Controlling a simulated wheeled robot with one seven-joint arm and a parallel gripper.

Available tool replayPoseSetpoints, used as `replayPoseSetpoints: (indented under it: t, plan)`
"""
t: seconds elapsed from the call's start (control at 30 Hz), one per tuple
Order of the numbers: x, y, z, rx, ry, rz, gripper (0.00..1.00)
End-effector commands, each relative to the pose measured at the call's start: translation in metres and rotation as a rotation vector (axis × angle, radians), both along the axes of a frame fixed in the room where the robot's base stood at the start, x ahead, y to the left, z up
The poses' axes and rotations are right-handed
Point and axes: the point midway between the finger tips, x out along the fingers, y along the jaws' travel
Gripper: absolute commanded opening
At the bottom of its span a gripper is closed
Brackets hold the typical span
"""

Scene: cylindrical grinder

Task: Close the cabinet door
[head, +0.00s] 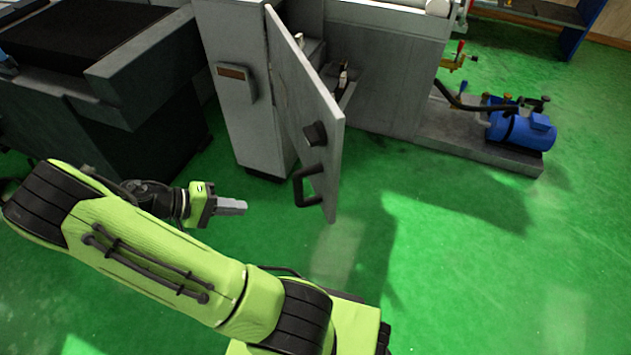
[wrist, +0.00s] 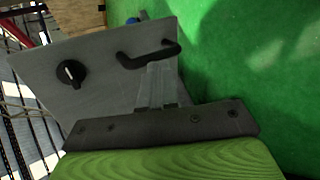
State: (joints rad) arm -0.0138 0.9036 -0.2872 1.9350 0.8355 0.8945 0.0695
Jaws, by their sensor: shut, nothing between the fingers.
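The grey cabinet door (head: 308,110) stands open in the head view, swung out from the grey cabinet (head: 245,125). It carries a black knob (head: 315,133) and a black bar handle (head: 308,186) near its free edge. My gripper (head: 243,206) is shut and empty, to the left of the handle and apart from the door in the head view. In the wrist view the door (wrist: 120,75), the knob (wrist: 71,73) and the handle (wrist: 149,55) lie beyond my fingers (wrist: 157,88), which point toward the handle. Part of the cabinet's inside shows behind the door.
A dark machine part (head: 110,90) stands at the left. A blue motor (head: 521,129) sits on a grey base (head: 470,145) at the right. The green floor (head: 470,260) in front and to the right of the door is clear.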

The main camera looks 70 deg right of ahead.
Motion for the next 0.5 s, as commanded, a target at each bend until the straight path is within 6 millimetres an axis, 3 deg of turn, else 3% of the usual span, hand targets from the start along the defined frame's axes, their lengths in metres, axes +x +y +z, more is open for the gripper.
replayPoseSetpoints:
  t: [0.2,0.5]
  plan:
    - [-0.033,-0.039,-0.025,-0.31,0.295,-0.028,0.0]
    - [-0.053,-0.055,-0.031,-0.422,0.386,-0.018,0.0]
